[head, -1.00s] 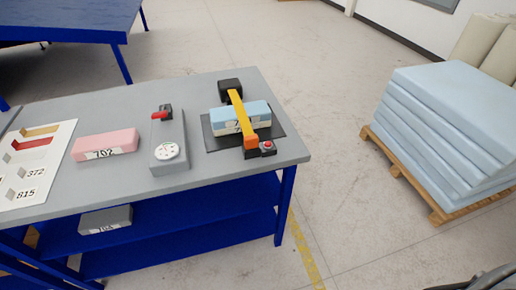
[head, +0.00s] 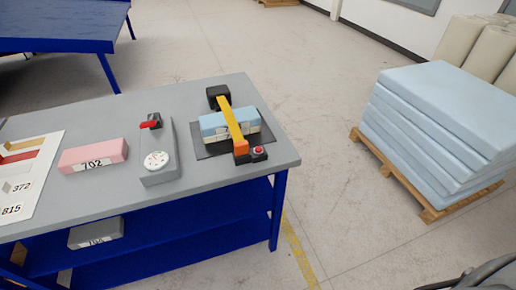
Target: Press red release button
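The red release button (head: 258,149) sits on a small black housing at the front right of the clamp, near the table's right edge. A yellow strap or bar (head: 232,120) runs from a black block (head: 218,95) at the back to an orange end piece (head: 241,147) beside the button. The bar crosses over a blue foam block (head: 214,125) with a partly covered label. The foam rests on a dark mat (head: 209,151). Neither of my grippers shows in the head view.
On the grey table (head: 110,187) are a pink block labelled 702 (head: 93,154), a grey gauge device with a red lever (head: 158,150) and a white chart board (head: 35,165). A grey block (head: 96,233) lies on the blue lower shelf. Blue foam sheets (head: 440,110) are stacked on a pallet (head: 420,201) at right.

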